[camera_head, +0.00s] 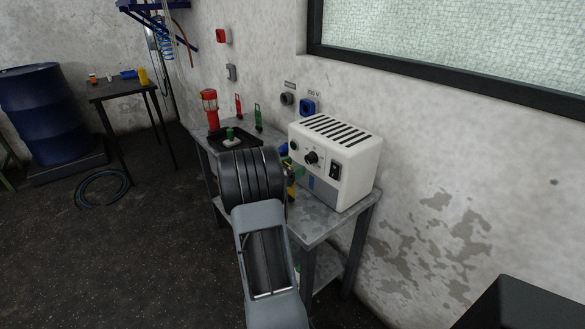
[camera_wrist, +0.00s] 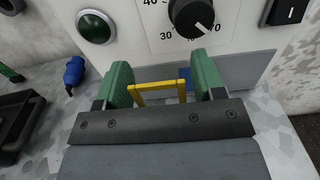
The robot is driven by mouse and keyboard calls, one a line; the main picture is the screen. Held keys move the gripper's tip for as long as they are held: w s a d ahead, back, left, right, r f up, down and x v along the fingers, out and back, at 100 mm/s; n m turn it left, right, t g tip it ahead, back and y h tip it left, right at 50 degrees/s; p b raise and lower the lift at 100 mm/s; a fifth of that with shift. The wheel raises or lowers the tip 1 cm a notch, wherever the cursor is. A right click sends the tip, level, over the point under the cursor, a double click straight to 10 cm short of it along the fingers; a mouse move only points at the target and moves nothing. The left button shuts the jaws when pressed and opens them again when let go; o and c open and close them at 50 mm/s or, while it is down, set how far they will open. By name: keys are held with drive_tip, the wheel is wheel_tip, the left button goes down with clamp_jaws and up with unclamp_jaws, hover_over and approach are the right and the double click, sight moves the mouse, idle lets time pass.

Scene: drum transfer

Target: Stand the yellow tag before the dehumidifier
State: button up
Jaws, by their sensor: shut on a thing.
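The dehumidifier (camera_head: 348,165) is a white box with a slotted top, standing on the grey bench (camera_head: 318,226). Its front, with dial and switch, fills the top of the wrist view (camera_wrist: 145,42). My gripper (camera_wrist: 163,76) has green fingers and is shut on the yellow tag (camera_wrist: 158,86), before the dehumidifier's lower grey front. Only the tag's upper frame shows between the fingers; its lower part is hidden behind my gripper, so I cannot tell whether it touches the bench. In the head view a bit of yellow (camera_head: 291,190) shows beside my arm.
A blue plug (camera_wrist: 74,72) lies left of my gripper. The bench's near right end is clear.

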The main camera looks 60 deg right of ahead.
drive_tip(key=o, duration=1.2)
drive_tip(key=shift+c, duration=0.2)
drive_tip(key=v, duration=1.2)
drive_tip(key=s+a+m+t+y, duration=0.2)
drive_tip(key=a+m+t+y, duration=0.1)
drive_tip(key=a, duration=0.8)
drive_tip(key=s+a+f+m+t+y, duration=0.1)
drive_tip(key=a+m+y, duration=0.5)
drive_tip(key=a, duration=0.6)
drive_tip(key=s+a+m+t+y, duration=0.3)
drive_tip(key=a+y, duration=0.5)
drive_tip(key=a, duration=0.3)
drive_tip(key=shift+s+a+f+m+t, duration=0.3)
drive_tip(key=shift+m+t, duration=0.5)
drive_tip(key=shift+m, duration=0.4)
drive_tip(key=shift+d+r, duration=0.1)
drive_tip(key=shift+r, duration=0.05)
wheel_tip(320, 180, up, 10)
drive_tip(key=p, duration=0.9)
drive_tip(key=shift+s+t, duration=0.15)
drive_tip(key=shift+t, duration=0.15)
